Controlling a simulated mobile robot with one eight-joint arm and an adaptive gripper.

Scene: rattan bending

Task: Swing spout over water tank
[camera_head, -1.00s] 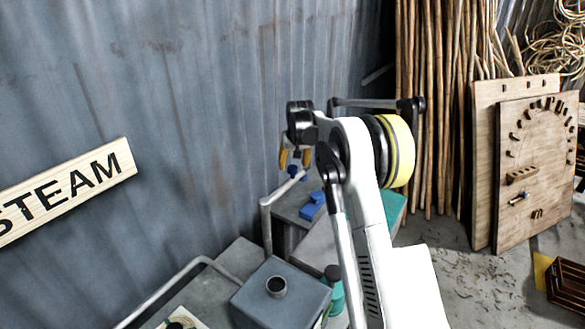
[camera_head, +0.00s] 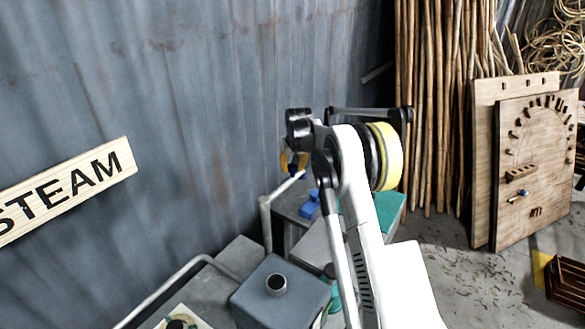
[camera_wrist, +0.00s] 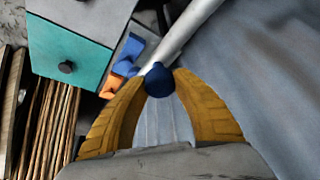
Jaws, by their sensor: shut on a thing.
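The spout (camera_head: 281,189) is a grey pipe that rises from the bench and bends at the top toward my gripper (camera_head: 293,163). In the wrist view, the spout (camera_wrist: 182,32) ends at a dark blue knob (camera_wrist: 159,80). My gripper's yellow-brown fingers (camera_wrist: 160,92) are closed around this knob, one on each side. A grey box with a round, dark-topped neck (camera_head: 277,284) stands in the foreground, left of my arm; it may be the water tank. The spout's free end is behind and above this box in the head view, not over its neck.
A grey-topped box with a teal side (camera_head: 391,208) stands beyond my arm and also shows in the wrist view (camera_wrist: 68,52). A blue part (camera_head: 309,204) sits near the spout. A bent rail (camera_head: 165,285) runs at left. The corrugated wall (camera_head: 190,110) is close behind.

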